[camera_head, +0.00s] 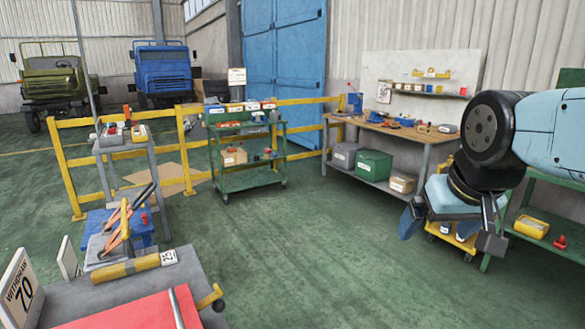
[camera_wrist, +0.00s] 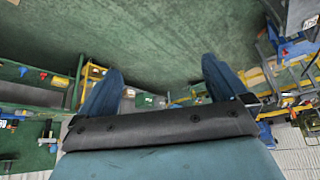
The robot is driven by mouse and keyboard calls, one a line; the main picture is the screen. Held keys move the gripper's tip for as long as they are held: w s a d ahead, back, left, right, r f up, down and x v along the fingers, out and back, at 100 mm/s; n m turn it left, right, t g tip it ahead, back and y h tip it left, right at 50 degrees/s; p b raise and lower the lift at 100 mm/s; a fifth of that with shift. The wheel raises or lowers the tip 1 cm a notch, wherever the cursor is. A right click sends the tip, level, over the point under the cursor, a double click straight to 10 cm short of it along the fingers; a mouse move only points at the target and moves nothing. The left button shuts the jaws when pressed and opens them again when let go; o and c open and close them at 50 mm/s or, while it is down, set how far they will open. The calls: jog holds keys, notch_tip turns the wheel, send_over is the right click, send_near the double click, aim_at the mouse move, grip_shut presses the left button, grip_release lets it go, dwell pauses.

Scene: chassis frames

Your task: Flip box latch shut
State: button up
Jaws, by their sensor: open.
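My gripper (camera_head: 450,228) hangs in the air at the right of the head view, in front of the workbench. Its two blue-grey fingers are spread with nothing between them; the wrist view (camera_wrist: 163,88) shows the same gap over green floor. No box latch can be made out in either view, so I cannot tell which box is meant. A green box (camera_head: 374,166) and a grey box (camera_head: 345,155) sit on the workbench's lower shelf. A blue box (camera_head: 128,232) stands at the left, partly hidden by orange-handled tools (camera_head: 117,230). My gripper is apart from all of these.
The workbench (camera_head: 420,133) stands at the back right, and a green trolley (camera_head: 250,181) stands behind the open floor. Yellow railings (camera_head: 75,170) run along the left and back. A yellow cart (camera_head: 437,234) is behind my gripper. The middle green floor (camera_head: 300,240) is clear.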

jog(key=c, duration=0.4)
jog(key=shift+w+a+f, duration=0.15)
jog(key=shift+w+a, duration=0.1)
jog(key=c, duration=0.3)
jog(key=w+a+f+g+y, duration=0.1)
jog(key=w+a+f+g, duration=0.1)
jog(key=a, duration=0.1)
jog(key=w+a+f+m+g, duration=0.1)
jog(key=w+a+f+g, duration=0.1)
jog(key=w+f+g, duration=0.1)
jog(key=shift+w+a+f+y, duration=0.1)
jog(key=shift+w+a+y, duration=0.15)
jog(key=shift+a+y, duration=0.15)
grip_shut()
jog(key=w+a+f+m+g+y, duration=0.3)
jog(key=a+f+y, duration=0.3)
jog(key=a+f, duration=0.2)
jog(key=w+a+f+m+g+y, duration=0.4)
jog(key=a+f, duration=0.4)
jog(key=f, duration=0.3)
jog(key=w+a+f+m+g+y, duration=0.3)
jog(key=w+a+f+g+y, duration=0.2)
jog(key=a+f+y, duration=0.3)
jog(key=shift+w+a+f+m, duration=0.2)
jog(key=shift+w+f+m, duration=0.2)
jog(key=shift+w+f, duration=0.4)
jog(key=shift+r+g, duration=0.1)
jog(key=shift+g, duration=0.3)
